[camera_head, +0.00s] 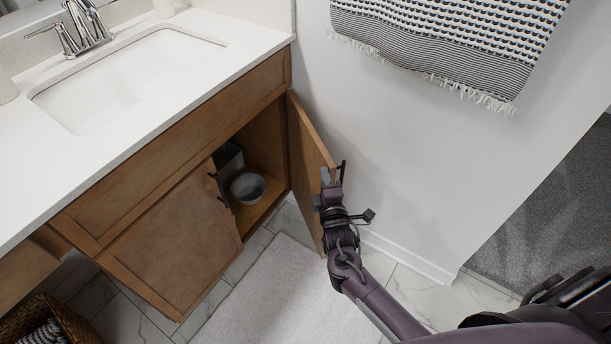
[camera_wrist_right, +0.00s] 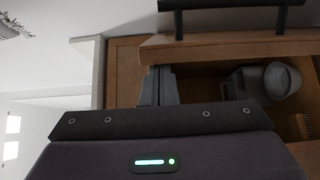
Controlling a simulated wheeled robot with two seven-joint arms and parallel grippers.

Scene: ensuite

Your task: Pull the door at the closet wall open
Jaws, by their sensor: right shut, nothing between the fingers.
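The wooden vanity door nearest the wall (camera_head: 306,150) stands swung well out from the cabinet, with the interior showing. Its black bar handle (camera_head: 343,171) is on the outer face near the free edge. My right gripper (camera_head: 329,180) is at that free edge, close beside the handle, shut and empty. In the right wrist view the gripper fingers (camera_wrist_right: 158,87) are on the cabinet-interior side of the door edge (camera_wrist_right: 230,47), and the handle (camera_wrist_right: 235,16) is beyond the edge. Whether the fingers touch the door I cannot tell. My left gripper is not in view.
A grey bowl (camera_head: 247,188) and a dark box (camera_head: 229,158) are inside the cabinet. The other vanity door (camera_head: 170,240) is closed. A white wall (camera_head: 400,150) with a hanging towel (camera_head: 450,40) is on the right. A pale rug (camera_head: 285,300) lies on the floor.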

